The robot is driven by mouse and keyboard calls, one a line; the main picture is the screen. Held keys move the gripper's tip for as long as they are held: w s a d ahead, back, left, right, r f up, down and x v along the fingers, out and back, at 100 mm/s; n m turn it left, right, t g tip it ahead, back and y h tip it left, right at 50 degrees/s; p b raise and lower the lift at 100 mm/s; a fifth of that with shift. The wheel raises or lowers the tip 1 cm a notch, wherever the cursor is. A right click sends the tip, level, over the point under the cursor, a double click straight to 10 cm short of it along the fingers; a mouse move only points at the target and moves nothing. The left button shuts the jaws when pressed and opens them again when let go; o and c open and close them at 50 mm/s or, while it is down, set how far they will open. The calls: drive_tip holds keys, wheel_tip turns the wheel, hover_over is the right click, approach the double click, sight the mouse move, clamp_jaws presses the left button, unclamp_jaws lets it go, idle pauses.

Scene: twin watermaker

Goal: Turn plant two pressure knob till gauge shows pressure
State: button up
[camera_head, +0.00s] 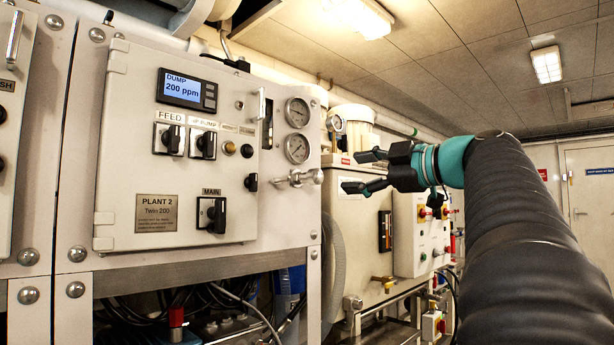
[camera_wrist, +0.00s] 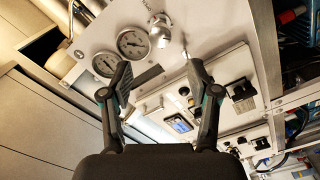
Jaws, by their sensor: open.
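The plant two panel (camera_head: 120,150) carries a "PLANT 2 Twin 200" plate (camera_head: 157,213). A silver pressure knob (camera_head: 316,176) sticks out on a metal stem right of the panel door, below two round gauges, the upper gauge (camera_head: 298,112) and the lower gauge (camera_head: 297,149). Their needles are too small to read surely. In the wrist view the round knob (camera_wrist: 160,22) is near the top, beside the gauges (camera_wrist: 133,43). My gripper (camera_head: 357,172) is open and empty, right of the knob in the head view, fingers pointing left. Its fingertips (camera_wrist: 159,70) are apart from the knob.
The panel's display (camera_head: 182,88) reads "DUMP 200 ppm". Feed switch (camera_head: 169,139), HP pump switch (camera_head: 203,145) and main switch (camera_head: 211,214) sit on the door. A door handle (camera_head: 262,104) stands out near the gauges. A beige cabinet (camera_head: 350,235) stands behind my gripper.

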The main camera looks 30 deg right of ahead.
sight(318, 177)
drive_tip(key=p+x, duration=0.2)
drive_tip(key=x, duration=0.9)
drive_tip(key=shift+w, duration=0.1)
drive_tip(key=shift+f, duration=0.1)
drive_tip(key=shift+c, duration=0.3)
clamp_jaws()
